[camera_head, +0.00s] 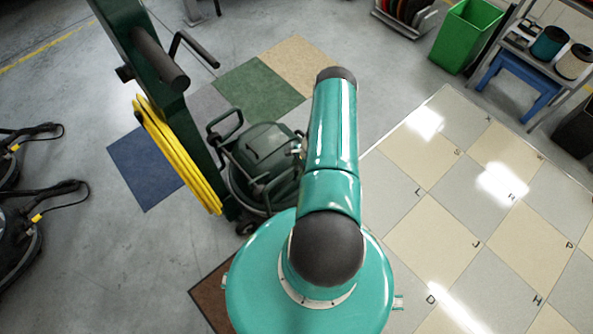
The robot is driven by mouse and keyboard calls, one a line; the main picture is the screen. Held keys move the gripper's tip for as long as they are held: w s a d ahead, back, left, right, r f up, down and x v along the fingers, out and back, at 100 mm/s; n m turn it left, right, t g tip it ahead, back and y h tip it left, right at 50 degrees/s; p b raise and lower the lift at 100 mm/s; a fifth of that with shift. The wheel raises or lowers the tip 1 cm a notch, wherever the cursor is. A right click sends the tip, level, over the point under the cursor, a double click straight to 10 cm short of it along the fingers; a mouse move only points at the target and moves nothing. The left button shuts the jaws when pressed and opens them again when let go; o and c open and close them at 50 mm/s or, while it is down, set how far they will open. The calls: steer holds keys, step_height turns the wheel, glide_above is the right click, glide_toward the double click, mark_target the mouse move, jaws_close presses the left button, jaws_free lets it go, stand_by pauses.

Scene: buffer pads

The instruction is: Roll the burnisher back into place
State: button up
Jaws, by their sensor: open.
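The burnisher (265,150) is a dark green machine with a rounded housing and a wheel at its base. Its tall green handle column (150,60) rises toward the camera at the upper left, with dark grips near the top. A yellow cord (175,150) hangs looped along the column. The machine stands upright just left of my teal arm, which hides part of its right side. My gripper does not show; only my arm's links and dark joint caps are visible. No contact between arm and burnisher can be made out.
Blue (145,165), green (258,97), tan (300,68) and brown (212,292) squares lie on the grey floor. Shiny lettered tiles (490,215) cover the right. A green bin (465,35), blue stool (518,85) and shelf stand upper right. Black machines (15,235) stand far left.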

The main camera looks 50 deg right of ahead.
steer(key=shift+w+a+f, duration=0.1)
steer(key=shift+a+f, duration=0.15)
steer(key=shift+f, duration=0.25)
steer(key=shift+c, duration=0.4)
jaws_close()
steer(key=shift+a, duration=0.1)
